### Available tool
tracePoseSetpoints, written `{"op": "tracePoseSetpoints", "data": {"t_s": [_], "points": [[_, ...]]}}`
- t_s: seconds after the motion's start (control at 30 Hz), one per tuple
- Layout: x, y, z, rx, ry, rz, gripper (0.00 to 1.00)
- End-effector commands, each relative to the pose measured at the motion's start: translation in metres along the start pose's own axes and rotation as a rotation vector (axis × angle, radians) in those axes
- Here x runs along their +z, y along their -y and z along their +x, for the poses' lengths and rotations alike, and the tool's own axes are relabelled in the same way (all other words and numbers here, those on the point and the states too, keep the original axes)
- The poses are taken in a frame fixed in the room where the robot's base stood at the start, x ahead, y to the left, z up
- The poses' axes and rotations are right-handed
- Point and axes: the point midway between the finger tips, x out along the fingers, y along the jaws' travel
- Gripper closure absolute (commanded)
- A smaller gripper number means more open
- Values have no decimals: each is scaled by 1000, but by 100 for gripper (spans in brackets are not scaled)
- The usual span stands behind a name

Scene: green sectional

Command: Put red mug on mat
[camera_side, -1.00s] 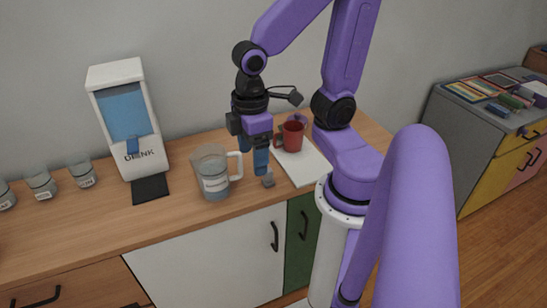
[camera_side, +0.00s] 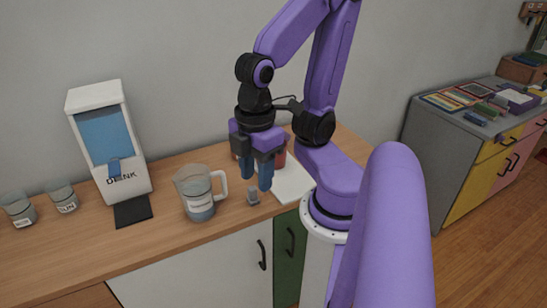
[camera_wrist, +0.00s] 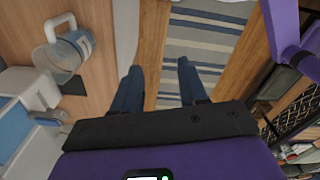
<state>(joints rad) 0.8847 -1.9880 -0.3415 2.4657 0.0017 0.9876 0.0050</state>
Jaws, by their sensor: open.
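The red mug (camera_side: 281,158) is at the back of the counter in the side view. My gripper covers most of it, and only its right part shows clearly. A pale flat mat (camera_side: 292,184) lies right beside it; I cannot tell whether the mug stands on its edge. A small black mat (camera_side: 133,211) lies in front of the dispenser. My gripper (camera_side: 257,182) points down in front of the mug, open. In the wrist view the gripper (camera_wrist: 160,71) has nothing between its fingers, and no mug shows.
A clear pitcher (camera_side: 198,194) stands left of my gripper and also shows in the wrist view (camera_wrist: 67,52). A small grey object (camera_side: 253,197) lies near the counter's front edge. A white dispenser (camera_side: 108,142) and labelled jars (camera_side: 62,197) stand left. The front-left counter is clear.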

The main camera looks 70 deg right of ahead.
Motion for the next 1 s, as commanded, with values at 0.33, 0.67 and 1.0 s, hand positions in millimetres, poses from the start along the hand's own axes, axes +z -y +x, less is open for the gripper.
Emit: {"op": "tracePoseSetpoints", "data": {"t_s": [0.33, 0.67, 1.0], "points": [[-5, -32, -32, 59, 85, 32, 57], [3, -112, -29, 152, 333, 102, 57], [46, -202, -31, 137, 689, 186, 57]]}}
